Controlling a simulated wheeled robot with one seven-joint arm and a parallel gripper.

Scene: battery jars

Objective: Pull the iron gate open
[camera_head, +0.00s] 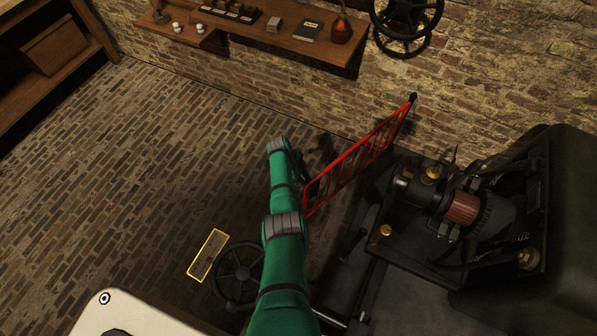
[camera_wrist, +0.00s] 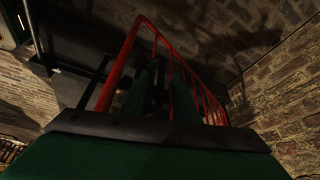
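The red iron gate (camera_head: 350,150) stands at a slant between the brick wall and the dark machine's base in the head view. In the wrist view its red rail and bars (camera_wrist: 120,60) rise just beyond my gripper (camera_wrist: 160,88). The two dark green fingers point toward the bars and overlap them in the picture. I cannot tell whether they touch or enclose a bar. In the head view my green arm reaches down to the gate's near end and my gripper is mostly hidden behind it.
A dark machine with a copper coil (camera_head: 463,208) fills the right side. A handwheel (camera_head: 238,272) and a brass-edged plate (camera_head: 208,255) lie left of my arm. A wall shelf (camera_head: 300,42) and another wheel (camera_head: 407,15) are at the back. The brick floor at left is clear.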

